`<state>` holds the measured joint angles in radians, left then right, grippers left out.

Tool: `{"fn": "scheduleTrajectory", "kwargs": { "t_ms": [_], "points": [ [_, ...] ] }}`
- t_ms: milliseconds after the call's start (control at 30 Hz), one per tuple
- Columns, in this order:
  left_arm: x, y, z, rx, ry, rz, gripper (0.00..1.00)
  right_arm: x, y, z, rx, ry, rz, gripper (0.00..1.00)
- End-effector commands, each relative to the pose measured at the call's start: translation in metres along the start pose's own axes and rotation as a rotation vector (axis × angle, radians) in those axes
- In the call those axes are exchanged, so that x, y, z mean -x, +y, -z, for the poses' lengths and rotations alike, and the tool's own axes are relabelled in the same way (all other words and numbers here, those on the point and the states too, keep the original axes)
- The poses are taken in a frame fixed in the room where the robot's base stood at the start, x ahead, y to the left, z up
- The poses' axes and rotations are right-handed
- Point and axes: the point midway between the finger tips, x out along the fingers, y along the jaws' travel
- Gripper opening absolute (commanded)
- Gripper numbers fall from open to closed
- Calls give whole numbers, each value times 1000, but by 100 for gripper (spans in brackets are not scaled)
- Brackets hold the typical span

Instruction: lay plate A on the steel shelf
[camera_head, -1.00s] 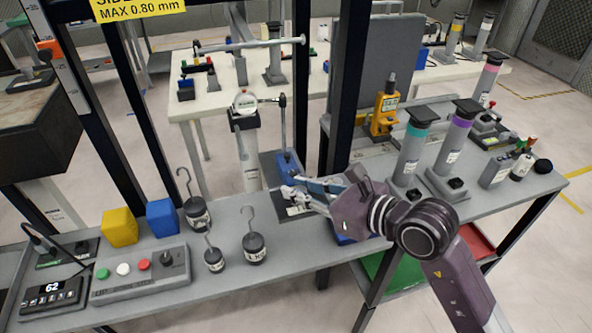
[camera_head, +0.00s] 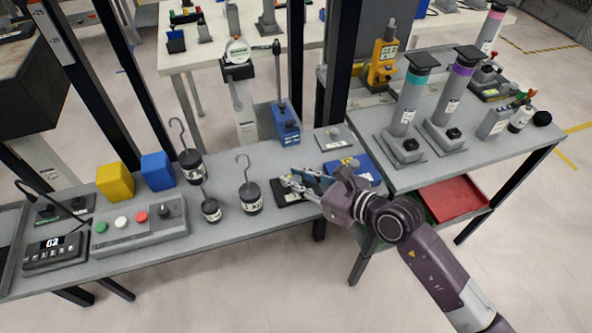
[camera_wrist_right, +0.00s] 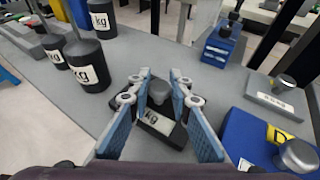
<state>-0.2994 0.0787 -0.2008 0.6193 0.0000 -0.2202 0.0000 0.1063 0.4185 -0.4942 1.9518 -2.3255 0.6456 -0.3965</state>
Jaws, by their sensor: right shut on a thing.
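My right gripper (camera_head: 301,181) is shut on the knob of a black plate (camera_head: 284,197) above or on the front part of the grey bench; I cannot tell if they touch. In the right wrist view the gripper's blue-padded fingers (camera_wrist_right: 160,88) stand either side of the grey knob, and the black plate (camera_wrist_right: 172,137) shows a white label ending in "kg". No letter A is readable. A blue plate (camera_head: 364,168) with a yellow label lies to its right, and a grey plate (camera_head: 331,140) behind. I cannot tell which surface is the steel shelf. My left gripper is out of view.
Several black hook weights (camera_head: 251,199) stand to the left, with a control box (camera_head: 138,228) and yellow (camera_head: 115,182) and blue cubes beyond. A blue-based stand (camera_head: 286,124) is behind. A dark upright post (camera_head: 338,65) rises near the grey plate. A red tray (camera_head: 455,197) sits low at right.

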Motion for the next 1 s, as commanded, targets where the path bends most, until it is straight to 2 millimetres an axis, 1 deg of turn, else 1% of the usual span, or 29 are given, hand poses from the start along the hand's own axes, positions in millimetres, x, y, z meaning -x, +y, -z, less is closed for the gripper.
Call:
{"fn": "scheduleTrajectory", "kwargs": {
  "t_ms": [33,333,367,500,833,967,1000],
  "points": [
    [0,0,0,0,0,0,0,0,-1,-5,2,-12,2,0],
    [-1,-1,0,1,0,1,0,0,-1,-3,1,-11,2,0],
    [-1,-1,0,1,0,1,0,-1,0,1,0,-1,0,22],
    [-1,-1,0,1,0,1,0,0,0,1,0,-1,0,36],
    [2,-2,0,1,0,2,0,2,0,-2,0,0,0,36],
    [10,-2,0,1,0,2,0,19,-1,-2,-1,2,1,36],
    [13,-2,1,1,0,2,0,27,-1,-2,1,2,1,36]
  ]
}}
